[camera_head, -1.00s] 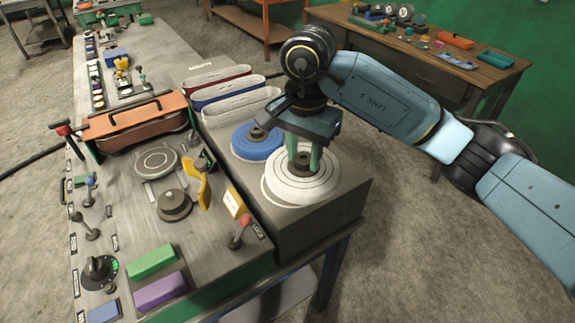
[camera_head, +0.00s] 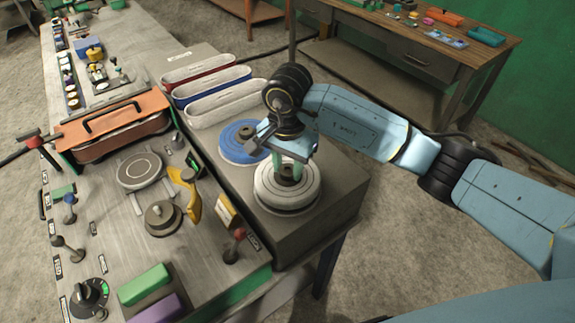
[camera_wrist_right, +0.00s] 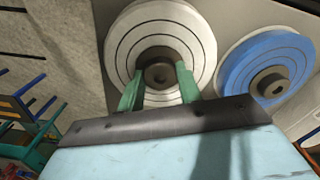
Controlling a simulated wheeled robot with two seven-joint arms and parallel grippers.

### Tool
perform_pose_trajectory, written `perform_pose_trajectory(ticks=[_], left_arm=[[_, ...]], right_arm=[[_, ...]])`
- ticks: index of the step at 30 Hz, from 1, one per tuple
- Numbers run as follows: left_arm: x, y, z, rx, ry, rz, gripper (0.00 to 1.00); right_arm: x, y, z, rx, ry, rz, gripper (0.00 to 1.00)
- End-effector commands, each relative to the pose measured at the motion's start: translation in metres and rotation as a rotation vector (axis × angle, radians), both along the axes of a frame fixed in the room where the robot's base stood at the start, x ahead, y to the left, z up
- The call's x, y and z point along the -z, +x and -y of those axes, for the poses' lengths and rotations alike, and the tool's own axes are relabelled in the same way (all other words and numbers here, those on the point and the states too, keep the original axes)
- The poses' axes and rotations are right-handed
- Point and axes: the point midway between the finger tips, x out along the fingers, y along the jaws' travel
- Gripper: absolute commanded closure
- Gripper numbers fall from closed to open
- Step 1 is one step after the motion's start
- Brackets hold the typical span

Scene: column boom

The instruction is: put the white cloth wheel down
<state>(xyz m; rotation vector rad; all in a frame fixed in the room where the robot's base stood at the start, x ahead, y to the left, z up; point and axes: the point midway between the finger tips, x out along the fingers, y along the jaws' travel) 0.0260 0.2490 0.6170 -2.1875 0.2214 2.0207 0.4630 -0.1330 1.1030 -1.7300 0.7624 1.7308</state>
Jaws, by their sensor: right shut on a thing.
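The white cloth wheel (camera_head: 287,187) is at the front right of the grey block on the bench, flat, with a dark hub in its middle. In the head view I cannot tell for sure whether it rests on the surface or hangs just above it. My right gripper (camera_head: 293,172) points down over it, its green fingers shut on the dark hub. In the right wrist view the wheel (camera_wrist_right: 160,48) shows with the hub (camera_wrist_right: 158,73) between the two fingers (camera_wrist_right: 158,88). My left gripper is not in view.
A blue wheel (camera_head: 243,141) lies just behind and left of the white one. Red, blue and white belts (camera_head: 227,102) lie further back on the grey block (camera_head: 325,215). An orange-lidded machine (camera_head: 112,125), a yellow guard (camera_head: 193,197) and a red-knobbed lever (camera_head: 237,243) stand to the left.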

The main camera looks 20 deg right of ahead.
Motion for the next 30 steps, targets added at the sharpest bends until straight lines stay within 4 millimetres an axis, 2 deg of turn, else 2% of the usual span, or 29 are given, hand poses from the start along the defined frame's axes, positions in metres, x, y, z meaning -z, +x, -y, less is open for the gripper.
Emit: perform_pose_trajectory(ticks=[1,5,14,15,19,30], left_arm=[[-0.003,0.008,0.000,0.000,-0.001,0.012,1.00],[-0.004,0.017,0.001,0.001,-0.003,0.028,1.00],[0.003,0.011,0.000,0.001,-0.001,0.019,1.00],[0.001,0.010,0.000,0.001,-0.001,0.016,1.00],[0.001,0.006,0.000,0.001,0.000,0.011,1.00],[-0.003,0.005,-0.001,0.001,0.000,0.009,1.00]], right_arm=[[0.006,-0.001,0.000,0.001,0.000,-0.003,0.95],[0.011,0.000,0.000,-0.001,0.001,0.002,0.95],[0.015,0.001,0.000,-0.001,0.000,0.003,0.95],[0.014,0.000,0.000,-0.001,0.000,0.001,0.60],[0.014,0.000,0.000,-0.001,-0.001,0.001,0.44],[0.010,0.000,0.000,-0.001,-0.001,-0.001,0.44]])
